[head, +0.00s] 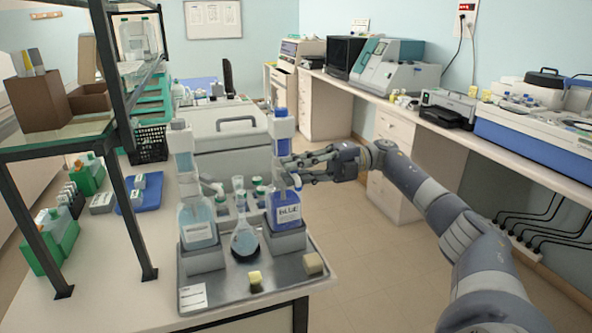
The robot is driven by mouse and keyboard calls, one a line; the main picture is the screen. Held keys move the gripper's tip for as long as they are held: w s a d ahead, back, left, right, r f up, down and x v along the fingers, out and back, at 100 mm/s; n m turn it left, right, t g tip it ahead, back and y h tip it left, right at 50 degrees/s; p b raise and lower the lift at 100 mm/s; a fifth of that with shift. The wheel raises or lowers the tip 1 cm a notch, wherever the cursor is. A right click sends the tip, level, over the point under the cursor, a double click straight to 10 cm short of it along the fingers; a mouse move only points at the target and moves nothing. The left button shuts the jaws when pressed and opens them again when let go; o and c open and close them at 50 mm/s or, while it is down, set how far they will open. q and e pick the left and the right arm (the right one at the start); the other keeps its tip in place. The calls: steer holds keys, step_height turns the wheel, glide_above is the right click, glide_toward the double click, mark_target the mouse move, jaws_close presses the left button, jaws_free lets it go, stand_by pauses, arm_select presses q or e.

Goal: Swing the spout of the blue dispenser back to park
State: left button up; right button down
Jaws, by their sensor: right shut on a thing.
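The blue dispenser (285,213), a bottle labelled BLUE with a tall white and blue pump head (281,126), stands upright in a grey holder at the right of the metal tray. My right gripper (291,170) reaches in from the right at the height between bottle and pump head. It is shut on the dispenser's spout, which is mostly hidden behind the fingers, so its exact direction is hard to tell. My left gripper is not in view.
A second dispenser (198,228) with pale liquid stands at the tray's left. A black-framed shelf (70,145) rises at the left. Open floor lies right of the bench.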

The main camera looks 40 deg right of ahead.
steer(key=c, duration=1.7)
jaws_free()
steer(key=v, duration=0.7)
steer(key=shift+d, duration=0.25)
